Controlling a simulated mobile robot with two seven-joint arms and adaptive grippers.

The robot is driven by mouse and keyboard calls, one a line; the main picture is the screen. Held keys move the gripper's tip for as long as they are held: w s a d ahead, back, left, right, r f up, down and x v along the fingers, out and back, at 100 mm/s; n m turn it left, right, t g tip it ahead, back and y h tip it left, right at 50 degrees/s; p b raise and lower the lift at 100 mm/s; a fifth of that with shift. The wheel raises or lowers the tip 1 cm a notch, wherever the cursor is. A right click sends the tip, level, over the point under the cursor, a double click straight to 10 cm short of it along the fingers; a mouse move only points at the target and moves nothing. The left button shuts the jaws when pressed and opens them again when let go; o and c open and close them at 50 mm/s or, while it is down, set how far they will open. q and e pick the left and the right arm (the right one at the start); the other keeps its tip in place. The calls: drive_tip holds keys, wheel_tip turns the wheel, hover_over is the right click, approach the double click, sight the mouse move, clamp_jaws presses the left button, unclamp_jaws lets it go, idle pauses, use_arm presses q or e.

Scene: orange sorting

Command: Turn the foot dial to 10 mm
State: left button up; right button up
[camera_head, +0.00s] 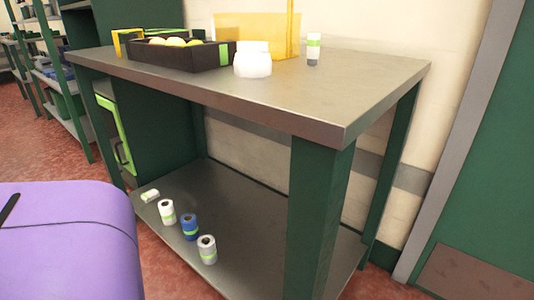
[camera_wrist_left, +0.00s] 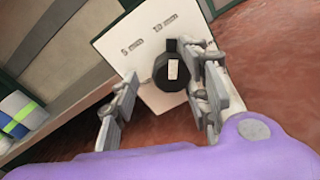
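The foot dial (camera_wrist_left: 174,68) is a black round knob with a small pale label bearing reddish marks. It sits on a white panel (camera_wrist_left: 116,42) in the left wrist view, with two printed marks on the panel that look like 5 mm and 10 mm. I cannot tell which mark the dial points to. My left gripper (camera_wrist_left: 163,84) is open, its grey fingers spread on either side of the dial. The right finger is close beside the knob and the left finger is farther off; contact is unclear. The dial is not seen in the head view, and my right gripper is in neither view.
Reddish floor (camera_wrist_left: 265,60) lies around the panel.

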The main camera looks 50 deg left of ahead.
use_arm(q)
drive_tip(key=shift+s+d+f, duration=0.1)
drive_tip(key=shift+d, duration=0.05)
idle(0.3)
drive_tip(key=v, duration=0.7)
drive_tip(key=shift+s, duration=0.2)
